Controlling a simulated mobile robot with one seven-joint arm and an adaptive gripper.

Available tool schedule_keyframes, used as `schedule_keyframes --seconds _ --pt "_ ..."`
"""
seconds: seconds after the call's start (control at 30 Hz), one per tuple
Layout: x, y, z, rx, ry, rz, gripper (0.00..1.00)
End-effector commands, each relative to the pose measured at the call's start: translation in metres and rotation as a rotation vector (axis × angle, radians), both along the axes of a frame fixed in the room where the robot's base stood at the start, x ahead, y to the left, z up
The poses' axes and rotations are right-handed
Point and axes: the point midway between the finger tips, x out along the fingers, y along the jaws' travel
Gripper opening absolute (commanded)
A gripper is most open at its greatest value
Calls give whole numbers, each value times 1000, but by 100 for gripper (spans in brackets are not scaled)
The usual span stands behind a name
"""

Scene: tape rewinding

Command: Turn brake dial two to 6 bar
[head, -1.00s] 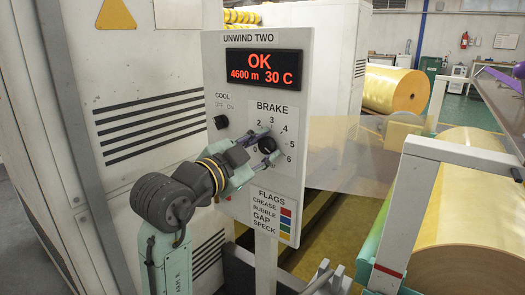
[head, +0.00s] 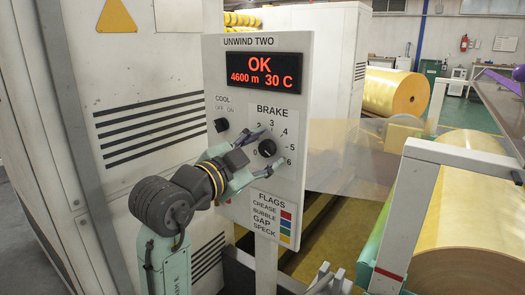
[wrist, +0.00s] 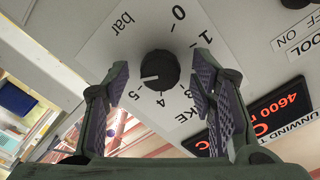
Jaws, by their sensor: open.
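The BRAKE dial (head: 267,148) is a round black knob on the UNWIND TWO panel (head: 295,110). Its scale runs from 0 to 6. In the wrist view the dial (wrist: 160,69) has a white mark pointing left and slightly down, past the 5 and toward the left finger. The 6 is hidden there, but shows at the lower right of the dial in the head view. My gripper (wrist: 160,77) is open, its fingers spread on either side of the dial with gaps to it. In the head view my gripper (head: 264,150) points at the dial.
A smaller black COOL knob (head: 221,125) sits left of the dial. The red display (head: 263,70) above reads OK, 4600 m, 30 C. A FLAGS label (head: 272,217) is below. A white post (head: 405,215) and yellow film roll (head: 465,230) stand to the right.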

Motion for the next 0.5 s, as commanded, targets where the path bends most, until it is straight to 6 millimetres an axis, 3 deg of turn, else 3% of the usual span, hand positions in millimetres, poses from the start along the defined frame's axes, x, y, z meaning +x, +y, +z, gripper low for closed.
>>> schedule_keyframes --seconds 0.17,0.5 --pt "-18 14 0 0 -2 4 51" --pt "-75 56 0 -1 -2 5 51"
